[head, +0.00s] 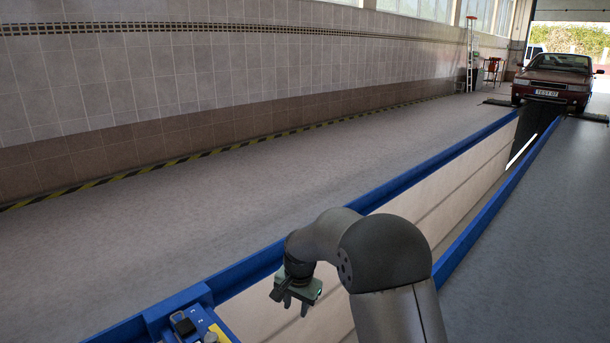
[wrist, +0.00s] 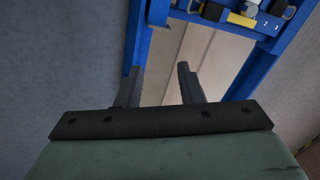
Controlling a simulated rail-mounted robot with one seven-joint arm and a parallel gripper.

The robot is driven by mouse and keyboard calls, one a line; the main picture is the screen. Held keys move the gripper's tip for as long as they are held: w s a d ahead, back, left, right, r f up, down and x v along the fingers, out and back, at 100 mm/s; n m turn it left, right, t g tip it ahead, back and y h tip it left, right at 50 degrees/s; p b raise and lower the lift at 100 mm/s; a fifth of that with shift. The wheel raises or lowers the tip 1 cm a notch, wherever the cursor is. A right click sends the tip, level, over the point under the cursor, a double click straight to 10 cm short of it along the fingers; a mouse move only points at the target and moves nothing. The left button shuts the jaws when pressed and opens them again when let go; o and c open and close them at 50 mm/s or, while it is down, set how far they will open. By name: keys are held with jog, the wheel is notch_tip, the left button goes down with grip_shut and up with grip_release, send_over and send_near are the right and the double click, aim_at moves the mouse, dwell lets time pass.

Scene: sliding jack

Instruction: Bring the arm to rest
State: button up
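My gripper (head: 295,303) hangs from my bent arm over the inspection pit in the head view, fingers pointing down. In the wrist view its two fingers (wrist: 161,82) are apart, with nothing between them. The blue sliding jack (head: 163,312) is partly in view at the lower left of the head view, with yellow and dark parts on top. It also shows at the top right of the wrist view (wrist: 248,75). My gripper is apart from the jack, to its right in the head view.
Blue rails (head: 362,203) line the pit (head: 458,200). A dark red car (head: 553,80) stands over its far end. A tiled wall (head: 200,80) runs along the left, with a ladder (head: 471,55) near its far end. The grey floor (head: 220,215) beside the pit is clear.

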jog(key=s+d+r+n+p, duration=0.1)
jog(key=s+d+r+p, duration=0.15)
jog(key=r, duration=0.45)
jog(key=s+d+r+p, duration=0.2)
jog(key=s+d+r, duration=0.15)
jog(key=r, duration=0.25)
jog(key=s+d+r+n+p, duration=0.1)
jog(key=s+d+r+p, duration=0.2)
jog(key=s, duration=0.6)
jog(key=s+d+r+n+p, duration=0.2)
jog(key=s+d+r+p, duration=0.2)
jog(key=s+r+p, duration=0.3)
jog(key=s+d+r+n+g+p, duration=0.1)
jog(key=s+d+r+n+p, duration=0.1)
jog(key=s+r+p, duration=0.3)
jog(key=s+d+r, duration=0.1)
jog(key=s+r, duration=0.3)
jog(key=s, duration=0.2)
jog(key=shift+s+d+h, duration=0.15)
jog(key=shift+s+h, duration=0.15)
